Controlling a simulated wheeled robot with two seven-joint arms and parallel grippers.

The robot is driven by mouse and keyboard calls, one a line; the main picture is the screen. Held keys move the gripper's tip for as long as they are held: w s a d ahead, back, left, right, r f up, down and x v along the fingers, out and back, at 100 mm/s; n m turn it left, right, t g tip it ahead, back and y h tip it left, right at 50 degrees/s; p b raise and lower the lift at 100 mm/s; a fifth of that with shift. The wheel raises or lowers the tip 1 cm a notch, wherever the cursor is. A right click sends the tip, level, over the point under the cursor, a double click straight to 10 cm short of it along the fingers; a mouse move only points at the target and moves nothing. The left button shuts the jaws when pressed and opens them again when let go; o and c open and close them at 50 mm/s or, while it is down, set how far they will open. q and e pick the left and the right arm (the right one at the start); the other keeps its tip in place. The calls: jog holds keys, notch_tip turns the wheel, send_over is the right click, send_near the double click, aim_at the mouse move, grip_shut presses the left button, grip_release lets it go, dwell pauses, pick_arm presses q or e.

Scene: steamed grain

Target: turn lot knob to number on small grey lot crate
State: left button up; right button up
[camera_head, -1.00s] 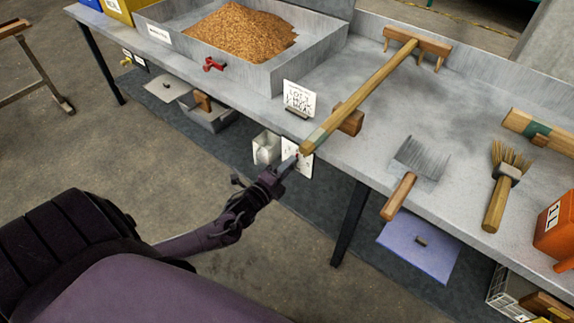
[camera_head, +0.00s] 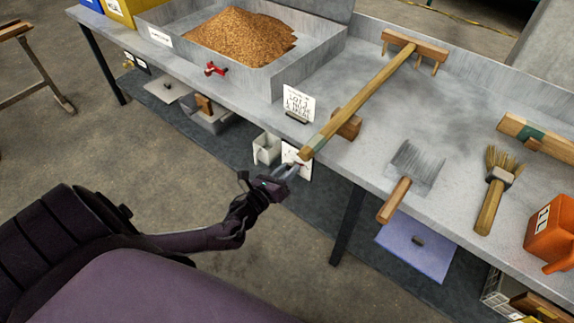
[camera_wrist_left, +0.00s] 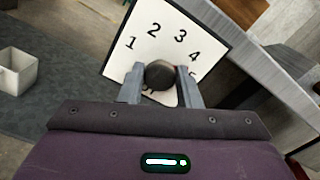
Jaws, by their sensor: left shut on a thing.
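The lot knob (camera_wrist_left: 159,74) is a dark round knob on a white dial plate (camera_wrist_left: 168,32) in the left wrist view. The plate shows numbers 1, 2, 3, 4 and a partly covered one after 4. My left gripper (camera_wrist_left: 158,80) is shut on the knob, one finger on each side. The knob's pointer is not clear to see. In the head view the left gripper (camera_head: 291,170) is at the dial plate (camera_head: 298,152) on the bench front. My right gripper is not in view.
A handwritten card (camera_head: 298,103) stands on the bench (camera_head: 345,185); its text is too small to read. A rake (camera_head: 362,92) overhangs the bench edge above the dial. Floor before the bench is clear.

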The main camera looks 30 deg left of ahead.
pick_arm(q)
jog(key=shift+m+p, duration=0.45)
jog(key=shift+m, duration=1.35)
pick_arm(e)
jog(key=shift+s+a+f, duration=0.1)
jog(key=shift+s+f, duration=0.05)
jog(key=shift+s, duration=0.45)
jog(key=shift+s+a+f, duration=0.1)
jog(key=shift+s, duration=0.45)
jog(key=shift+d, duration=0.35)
pick_arm(q)
jog(key=o, duration=1)
jog(key=shift+c, duration=0.2)
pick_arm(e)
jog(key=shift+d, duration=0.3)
pick_arm(q)
jog(key=s, duration=0.7)
jog(key=shift+s+a+p, duration=0.25)
jog(key=shift+s+p, duration=0.05)
jog(key=shift+s, duration=0.1)
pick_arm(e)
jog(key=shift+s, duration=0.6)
